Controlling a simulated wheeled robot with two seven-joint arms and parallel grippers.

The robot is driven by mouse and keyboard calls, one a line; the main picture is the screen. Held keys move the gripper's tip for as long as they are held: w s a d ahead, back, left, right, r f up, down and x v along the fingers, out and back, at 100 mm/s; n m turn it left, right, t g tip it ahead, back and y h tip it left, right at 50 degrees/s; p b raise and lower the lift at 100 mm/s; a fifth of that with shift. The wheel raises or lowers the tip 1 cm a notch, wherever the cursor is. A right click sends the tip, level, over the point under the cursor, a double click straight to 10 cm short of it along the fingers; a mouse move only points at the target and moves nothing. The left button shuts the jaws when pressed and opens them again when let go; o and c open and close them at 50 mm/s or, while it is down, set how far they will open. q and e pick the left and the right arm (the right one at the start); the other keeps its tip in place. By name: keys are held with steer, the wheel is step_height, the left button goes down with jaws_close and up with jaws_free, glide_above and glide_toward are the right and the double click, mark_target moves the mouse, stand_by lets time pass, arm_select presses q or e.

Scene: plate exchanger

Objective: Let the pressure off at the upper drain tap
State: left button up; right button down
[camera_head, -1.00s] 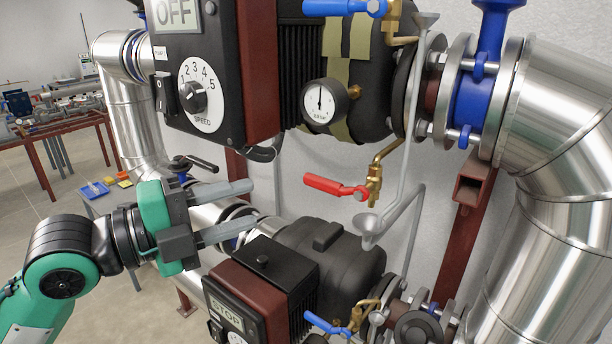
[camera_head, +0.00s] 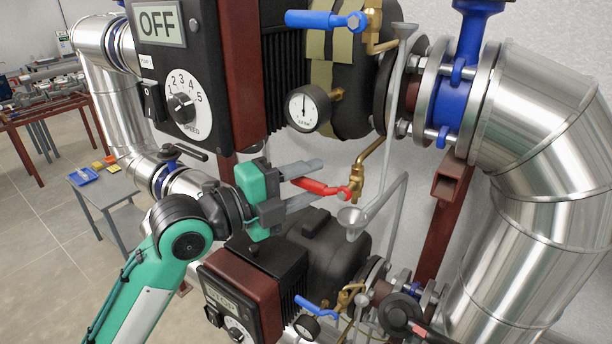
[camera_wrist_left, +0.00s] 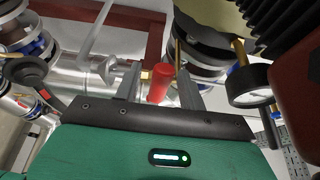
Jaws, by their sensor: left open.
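The brass tap (camera_head: 357,180) with a red lever (camera_head: 322,187) sits below the upper pump, with a grey funnel (camera_head: 352,219) under its outlet. The lever points left, toward my left gripper (camera_head: 314,182). My left gripper is open, its two grey fingers above and below the lever, with the lever's end between them. In the left wrist view the red lever (camera_wrist_left: 160,82) also shows between the fingers, with gaps at its sides. The round pressure gauge (camera_head: 308,107) above has its needle pointing about straight up. My right gripper is not in view.
The upper pump's box (camera_head: 205,30) reads OFF and hangs close above my left gripper. The lower pump (camera_head: 325,245) is below it. A blue-levered tap (camera_head: 325,19) is at the top. Silver pipe (camera_head: 550,130) fills the right side.

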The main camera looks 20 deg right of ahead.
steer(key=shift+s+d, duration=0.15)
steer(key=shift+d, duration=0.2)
arm_select(q)
jaws_close()
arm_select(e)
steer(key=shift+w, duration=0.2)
arm_select(q)
steer(key=shift+f, duration=0.1)
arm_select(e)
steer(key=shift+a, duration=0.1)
